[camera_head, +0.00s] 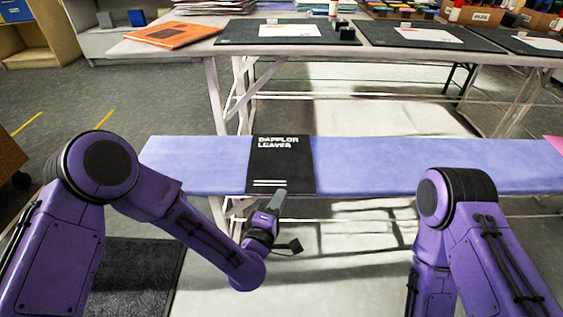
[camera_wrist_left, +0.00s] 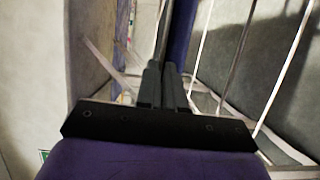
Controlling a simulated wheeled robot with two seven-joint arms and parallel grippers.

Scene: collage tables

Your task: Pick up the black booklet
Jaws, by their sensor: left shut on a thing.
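The black booklet (camera_head: 281,168), with white lettering, lies flat across the blue-topped bench (camera_head: 200,162), its near edge at the bench's front edge. My left gripper (camera_head: 279,194) is at that near edge, shut on the booklet. In the left wrist view the fingers (camera_wrist_left: 163,68) are close together, with a thin dark edge (camera_wrist_left: 163,30) running up from between them. The bench's blue side (camera_wrist_left: 181,38) is just to its right. The fingertips' exact hold is too small to tell in the head view. My right gripper is out of view; only its arm shows.
A long table (camera_head: 290,47) behind holds an orange book (camera_head: 170,34), dark mats (camera_head: 425,36) with white sheets, and boxes at the back right. A pink item (camera_head: 554,144) is at the bench's right end. The bench top is otherwise clear.

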